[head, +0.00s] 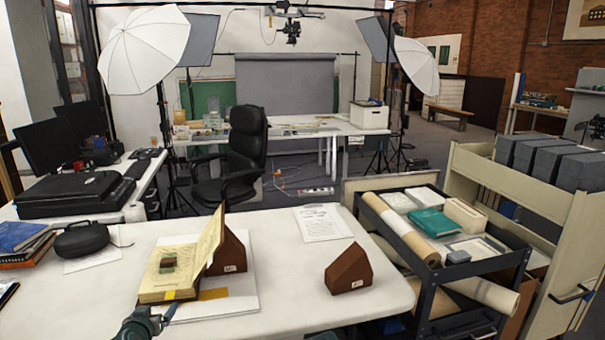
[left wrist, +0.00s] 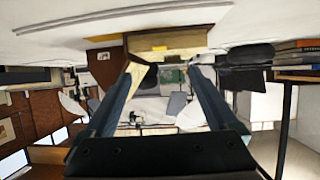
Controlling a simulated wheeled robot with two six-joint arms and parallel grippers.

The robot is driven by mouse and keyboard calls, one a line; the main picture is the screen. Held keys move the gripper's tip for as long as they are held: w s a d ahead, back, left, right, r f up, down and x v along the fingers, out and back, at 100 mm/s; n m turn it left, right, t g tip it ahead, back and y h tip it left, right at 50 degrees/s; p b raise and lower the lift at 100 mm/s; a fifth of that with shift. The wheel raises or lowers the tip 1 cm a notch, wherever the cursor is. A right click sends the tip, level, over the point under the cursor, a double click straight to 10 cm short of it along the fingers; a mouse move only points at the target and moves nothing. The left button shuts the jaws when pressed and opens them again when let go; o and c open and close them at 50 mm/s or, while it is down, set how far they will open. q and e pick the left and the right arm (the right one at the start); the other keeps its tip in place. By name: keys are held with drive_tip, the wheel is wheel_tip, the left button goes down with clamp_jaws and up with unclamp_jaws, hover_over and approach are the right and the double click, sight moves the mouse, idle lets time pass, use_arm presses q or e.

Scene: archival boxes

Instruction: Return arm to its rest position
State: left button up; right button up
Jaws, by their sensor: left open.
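My left gripper (head: 163,317) is low in the head view at the table's front edge, just in front of the open book (head: 153,291). It is open, and in the left wrist view its two fingers (left wrist: 163,75) stand apart with nothing held between them. The left wrist view is upside down and shows the book's edge (left wrist: 180,40) beyond the fingers. The book has one side raised against a brown wedge (head: 235,255), with small dark pieces (head: 167,263) on its page. My right gripper does not show in either view.
The white table (head: 290,295) is clear between the book and a second brown wedge (head: 347,272). A printed sheet (head: 322,222) lies behind. A dark cart (head: 470,268) with rolls and boxes stands at right. A black case (head: 81,239) and stacked books (head: 22,243) are at left.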

use_arm(q)
drive_tip(key=d+f, duration=0.1)
drive_tip(key=d, duration=0.2)
drive_tip(key=d+f+m+g+h, duration=0.1)
drive_tip(key=d, duration=0.2)
drive_tip(key=d+f+g+h, duration=0.1)
drive_tip(key=d, duration=0.2)
drive_tip(key=shift+w+d+f+m, duration=0.1)
drive_tip(key=shift+f+m, duration=0.3)
drive_tip(key=s+d+f+m+g+h, duration=0.1)
drive_tip(key=s+d+f+m+g, duration=0.2)
drive_tip(key=d, duration=0.6)
drive_tip(key=s+d+f+g+h, duration=0.1)
drive_tip(key=s+d+f+g, duration=0.4)
drive_tip(key=d, duration=0.4)
drive_tip(key=s+d+m+g+y, duration=0.1)
drive_tip(key=s+d+g+y, duration=0.3)
drive_tip(key=s, duration=0.7)
wheel_tip(320, 180, up, 14)
drive_tip(key=t+h+p, duration=0.1)
drive_tip(key=p, duration=1.4)
drive_tip(key=shift+d, duration=0.45)
drive_tip(key=shift+w, duration=0.1)
